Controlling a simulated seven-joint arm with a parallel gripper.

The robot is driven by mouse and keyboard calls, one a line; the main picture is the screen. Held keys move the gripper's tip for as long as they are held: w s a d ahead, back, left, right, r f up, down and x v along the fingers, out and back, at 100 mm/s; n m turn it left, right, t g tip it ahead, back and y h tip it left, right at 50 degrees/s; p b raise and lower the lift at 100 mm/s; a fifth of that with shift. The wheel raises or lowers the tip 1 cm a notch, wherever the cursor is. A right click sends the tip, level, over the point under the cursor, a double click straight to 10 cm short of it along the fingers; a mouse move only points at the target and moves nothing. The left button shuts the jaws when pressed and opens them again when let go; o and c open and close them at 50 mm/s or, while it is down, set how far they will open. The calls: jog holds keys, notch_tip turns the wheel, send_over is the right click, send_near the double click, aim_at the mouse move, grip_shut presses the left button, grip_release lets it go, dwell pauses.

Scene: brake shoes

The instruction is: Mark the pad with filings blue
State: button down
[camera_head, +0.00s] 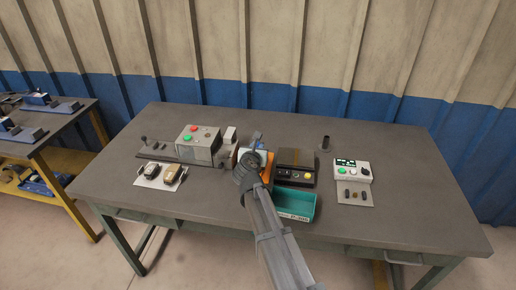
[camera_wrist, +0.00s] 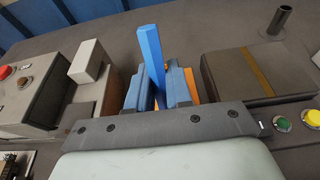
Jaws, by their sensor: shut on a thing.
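My gripper (camera_wrist: 158,95) is shut on a blue stick (camera_wrist: 150,52), which stands up between the fingers in the wrist view. In the head view my gripper (camera_head: 254,152) is over the middle of the table, between the grey machine and the dark box, and the blue stick's top (camera_head: 257,136) shows just behind it. Two dark pad-like pieces, a left one (camera_head: 151,171) and a right one (camera_head: 172,173), lie on a white plate (camera_head: 146,183) at the left. I cannot tell filings on either. Something orange (camera_wrist: 191,86) shows beside the right finger, mostly hidden.
A grey machine (camera_head: 198,145) with red and green buttons stands left, a dark box (camera_head: 296,160) right. Farther right are a panel (camera_head: 350,171), small dark pieces (camera_head: 355,194) and an upright tube (camera_head: 325,143). The table's right end is clear.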

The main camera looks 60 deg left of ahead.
jog(key=shift+s+a, duration=1.05)
jog(key=shift+s, duration=0.1)
dwell(2.7)
jog(key=shift+r, duration=0.15)
notch_tip(320, 180, up, 7)
dwell(1.1)
dwell(0.6)
